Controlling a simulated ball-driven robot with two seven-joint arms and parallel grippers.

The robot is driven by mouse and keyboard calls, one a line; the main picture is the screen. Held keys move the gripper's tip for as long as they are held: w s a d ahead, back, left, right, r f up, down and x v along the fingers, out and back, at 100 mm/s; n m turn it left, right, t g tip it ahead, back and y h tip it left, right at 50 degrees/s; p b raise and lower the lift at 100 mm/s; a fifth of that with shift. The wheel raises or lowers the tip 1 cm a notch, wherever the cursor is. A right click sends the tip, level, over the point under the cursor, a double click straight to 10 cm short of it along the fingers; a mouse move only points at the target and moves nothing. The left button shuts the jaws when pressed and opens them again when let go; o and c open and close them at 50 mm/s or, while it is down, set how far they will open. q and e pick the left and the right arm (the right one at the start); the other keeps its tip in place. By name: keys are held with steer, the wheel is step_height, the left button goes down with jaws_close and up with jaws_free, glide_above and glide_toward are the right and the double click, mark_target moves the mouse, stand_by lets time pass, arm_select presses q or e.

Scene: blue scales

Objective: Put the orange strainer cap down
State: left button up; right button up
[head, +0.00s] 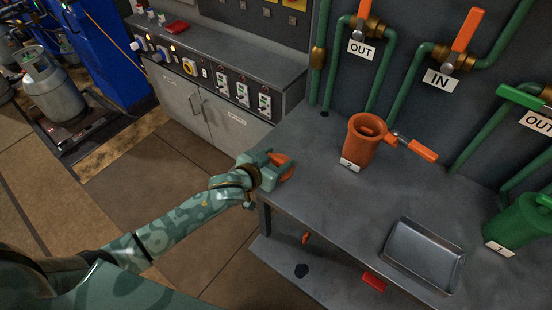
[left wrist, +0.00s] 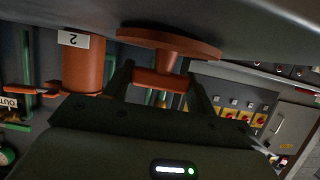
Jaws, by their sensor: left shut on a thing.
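The orange strainer cap (head: 281,162) is in my left gripper (head: 274,168), at the left end of the grey workbench top. In the left wrist view, which is turned over, the cap's round disc (left wrist: 168,42) lies against the grey bench surface or very close to it; I cannot tell whether it touches. My left gripper (left wrist: 160,78) is shut on the cap's handle, its fingers on either side. The orange strainer body (head: 362,142), with label 2, stands upright and open-topped on the bench, right of the cap and apart from it. My right gripper is out of view.
A grey metal tray (head: 424,254) lies on the bench (head: 331,205) toward the front right. A green strainer (head: 518,222) stands at the right edge. Green pipes with orange levers run along the back wall. The bench between cap and tray is clear.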

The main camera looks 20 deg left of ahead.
arm_select(q)
steer(key=o, duration=1.3)
steer(key=shift+f, duration=0.1)
steer(key=shift+s+r, duration=0.15)
steer(key=shift+r, duration=0.05)
steer(key=p+v, duration=0.4)
steer(key=v, duration=0.6)
steer(key=s+a+f+g+y, duration=0.1)
steer(key=s+a+f+g, duration=0.2)
steer(key=f, duration=0.4)
steer(key=s+a+f+y, duration=0.1)
steer(key=s+a+f, duration=0.1)
steer(key=s+f, duration=0.45)
steer(key=s+a+f+g+y, duration=0.2)
steer(key=s+a+f, duration=0.1)
steer(key=f, duration=0.6)
steer(key=s+f+g, duration=0.2)
steer(key=s+f, duration=0.2)
steer(key=s, duration=0.6)
steer(key=s+f+g, duration=0.2)
steer(key=s+f, duration=0.3)
steer(key=s, duration=0.5)
steer(key=s+f+g, duration=0.3)
steer(key=s+f, duration=0.1)
steer(key=s, duration=0.6)
steer(key=shift+d+f+y, duration=0.3)
